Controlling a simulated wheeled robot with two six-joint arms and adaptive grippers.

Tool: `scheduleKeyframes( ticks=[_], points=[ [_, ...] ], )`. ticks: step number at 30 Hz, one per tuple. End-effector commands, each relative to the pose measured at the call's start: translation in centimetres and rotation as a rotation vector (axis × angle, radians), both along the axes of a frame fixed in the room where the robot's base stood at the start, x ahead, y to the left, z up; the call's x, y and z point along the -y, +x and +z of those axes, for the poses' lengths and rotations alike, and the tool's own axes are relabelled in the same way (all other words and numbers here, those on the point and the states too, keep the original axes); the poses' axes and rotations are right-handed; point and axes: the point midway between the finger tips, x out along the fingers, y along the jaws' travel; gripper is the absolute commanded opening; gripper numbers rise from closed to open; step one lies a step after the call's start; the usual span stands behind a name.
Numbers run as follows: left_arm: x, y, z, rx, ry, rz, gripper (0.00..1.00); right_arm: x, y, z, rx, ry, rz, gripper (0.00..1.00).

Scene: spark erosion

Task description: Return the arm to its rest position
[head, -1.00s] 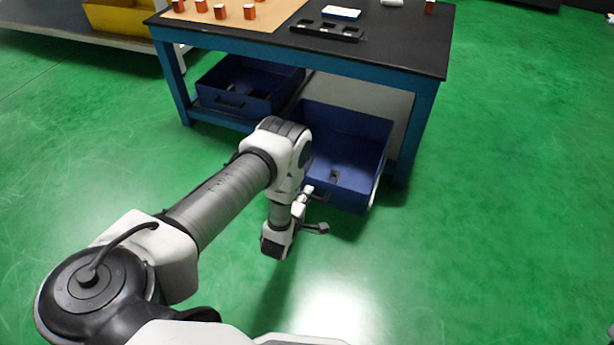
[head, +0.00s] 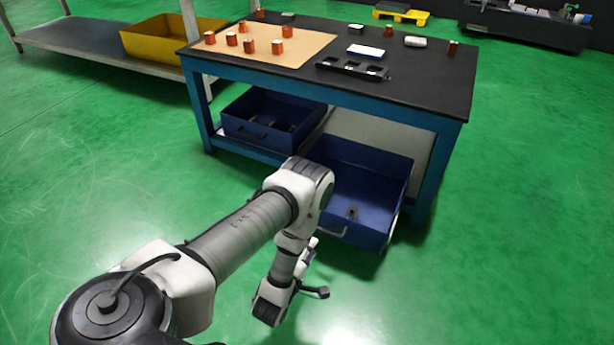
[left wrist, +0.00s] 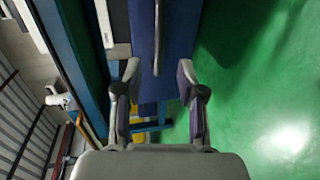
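My left arm (head: 245,228) reaches in from the lower left of the head view. Its elbow is bent and its wrist hangs low over the green floor, in front of the open blue drawer (head: 385,228). My left gripper (left wrist: 158,72) shows in the left wrist view with its two fingers spread apart and nothing between them. In the head view the gripper (head: 309,251) is small and partly hidden behind the wrist. The drawer's blue front (left wrist: 176,30) and handle lie beyond the fingers in the wrist view. My right gripper is not in view.
A workbench (head: 425,90) with a dark top carries several copper-coloured blocks, a black holder (head: 352,69) and a blue-and-white box (head: 366,51). A second blue drawer (head: 268,118) is at its left. A yellow bin (head: 160,40) stands on a shelf. Floor at right is clear.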

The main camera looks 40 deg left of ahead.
Motion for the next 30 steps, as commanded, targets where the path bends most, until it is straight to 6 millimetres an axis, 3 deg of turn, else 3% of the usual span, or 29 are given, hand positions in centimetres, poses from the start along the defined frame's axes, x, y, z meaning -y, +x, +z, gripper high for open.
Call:
scheduleKeyframes(
  ticks=[6,22,26,29,30],
  points=[
    [0.6,-2.2,0.5,0.001,0.000,0.000,0.39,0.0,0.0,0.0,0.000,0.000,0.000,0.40],
    [0.5,-1.9,0.8,0.006,0.000,-0.001,0.39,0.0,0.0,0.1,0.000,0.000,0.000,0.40],
    [1.0,0.1,3.7,0.054,-0.002,-0.009,0.39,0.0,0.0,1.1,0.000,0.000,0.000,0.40],
    [2.2,2.4,8.1,0.098,-0.011,-0.030,0.39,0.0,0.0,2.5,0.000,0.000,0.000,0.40],
    [3.2,3.2,10.5,0.082,-0.022,-0.047,0.39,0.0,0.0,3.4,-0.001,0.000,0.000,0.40]
  ],
)
